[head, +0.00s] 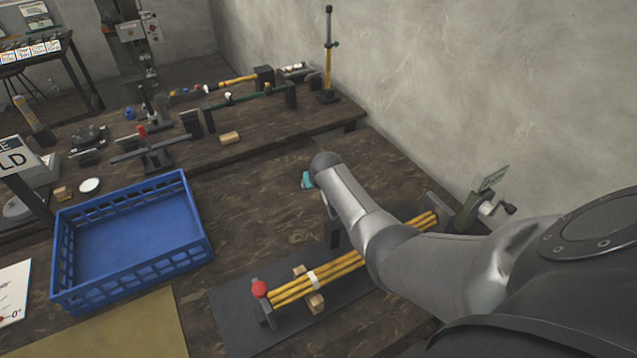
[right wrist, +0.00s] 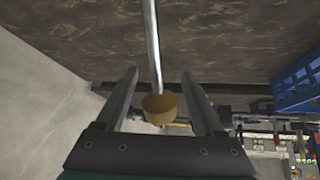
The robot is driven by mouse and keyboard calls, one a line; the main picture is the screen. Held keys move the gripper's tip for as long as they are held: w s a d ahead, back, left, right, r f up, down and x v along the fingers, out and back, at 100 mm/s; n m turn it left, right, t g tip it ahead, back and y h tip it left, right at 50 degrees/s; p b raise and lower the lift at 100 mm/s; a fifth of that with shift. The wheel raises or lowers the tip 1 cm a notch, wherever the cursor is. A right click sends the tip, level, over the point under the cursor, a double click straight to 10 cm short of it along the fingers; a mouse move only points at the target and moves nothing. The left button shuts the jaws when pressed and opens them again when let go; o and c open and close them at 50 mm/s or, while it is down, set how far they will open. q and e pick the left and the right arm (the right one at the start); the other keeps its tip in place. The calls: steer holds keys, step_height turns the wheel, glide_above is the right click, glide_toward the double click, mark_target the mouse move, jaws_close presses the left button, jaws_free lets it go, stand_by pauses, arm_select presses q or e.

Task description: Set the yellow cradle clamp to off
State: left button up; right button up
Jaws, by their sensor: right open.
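In the right wrist view, a mustard-yellow knob (right wrist: 160,108) on a straight metal rod (right wrist: 152,40) lies between the two fingers of my right gripper (right wrist: 161,78). The fingers are apart on either side of it, and I see no grip on it. I cannot tell which clamp body this lever belongs to. In the head view, a bundle of yellow rods (head: 345,266) lies in a cradle on a dark mat, with a red knob (head: 260,288) at its near-left end. My right arm hides part of the bundle and most of my right gripper. My left gripper is out of view.
A blue crate (head: 130,275) stands left of the cradle. Behind is another bench section with a red-handled clamp (head: 142,131), a wooden block (head: 231,139) and a yellow post (head: 328,75). A crank device (head: 485,207) stands by the wall at right. The bench beyond my forearm is partly bare.

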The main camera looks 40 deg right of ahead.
steer(key=shift+s+a+r+p, duration=0.15)
steer(key=shift+s+r+p, duration=0.1)
steer(key=shift+r+p, duration=0.15)
steer(key=p+v, duration=0.4)
steer(key=v, duration=1)
steer(key=shift+s+a, duration=0.1)
